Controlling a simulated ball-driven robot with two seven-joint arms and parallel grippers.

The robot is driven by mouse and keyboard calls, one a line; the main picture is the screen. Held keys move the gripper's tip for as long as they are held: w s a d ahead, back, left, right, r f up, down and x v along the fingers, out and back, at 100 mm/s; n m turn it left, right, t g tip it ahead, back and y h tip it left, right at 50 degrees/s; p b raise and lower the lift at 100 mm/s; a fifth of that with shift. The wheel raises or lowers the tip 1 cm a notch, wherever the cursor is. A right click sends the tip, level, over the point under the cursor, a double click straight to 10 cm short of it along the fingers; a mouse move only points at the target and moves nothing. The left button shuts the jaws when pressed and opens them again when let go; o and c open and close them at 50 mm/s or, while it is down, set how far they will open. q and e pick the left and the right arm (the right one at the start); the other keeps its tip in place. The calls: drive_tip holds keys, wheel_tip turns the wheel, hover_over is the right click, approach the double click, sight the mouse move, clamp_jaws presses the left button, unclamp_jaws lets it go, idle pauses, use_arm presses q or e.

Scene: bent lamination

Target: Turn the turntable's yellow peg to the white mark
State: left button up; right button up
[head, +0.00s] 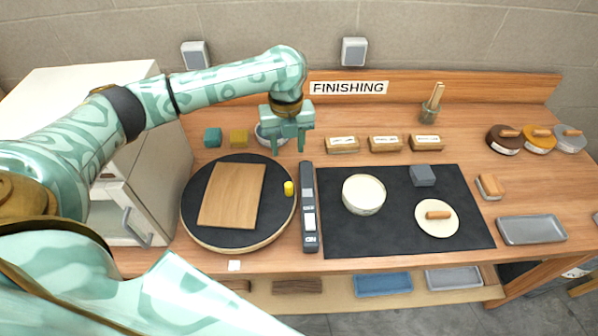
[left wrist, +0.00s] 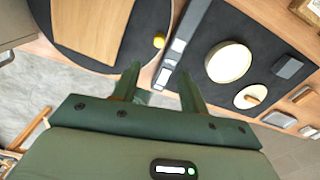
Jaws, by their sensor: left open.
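The turntable (head: 262,232) is a round black disc with a light wooden rim at the left of the bench; part of it shows in the left wrist view (left wrist: 140,45). Its yellow peg (head: 289,188) stands at the disc's right edge, and it also shows in the left wrist view (left wrist: 159,41). The white mark (head: 234,265) is a small square on the bench in front of the turntable. My left gripper (head: 288,151) is open and empty, above the bench behind the peg, fingers pointing down. My right gripper is not in view.
A wooden board (head: 232,195) lies on the disc. A long grey-black tool (head: 309,215) lies close to the turntable's right side. A bowl (head: 266,140) and two small blocks sit behind the turntable.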

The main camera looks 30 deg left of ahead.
use_arm(q)
drive_tip(key=b, duration=0.2)
hover_over(289, 184)
drive_tip(key=f, duration=0.6)
drive_tip(key=shift+s, duration=0.2)
wheel_tip(289, 184, down, 9)
drive_tip(key=shift+w+b, duration=0.15)
drive_tip(key=shift+b, duration=0.85)
drive_tip(key=shift+f, duration=0.55)
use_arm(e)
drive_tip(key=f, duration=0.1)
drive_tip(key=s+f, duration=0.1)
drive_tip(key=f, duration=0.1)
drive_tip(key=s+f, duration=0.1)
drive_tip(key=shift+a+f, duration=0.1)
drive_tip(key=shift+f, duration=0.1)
use_arm(q)
clamp_jaws()
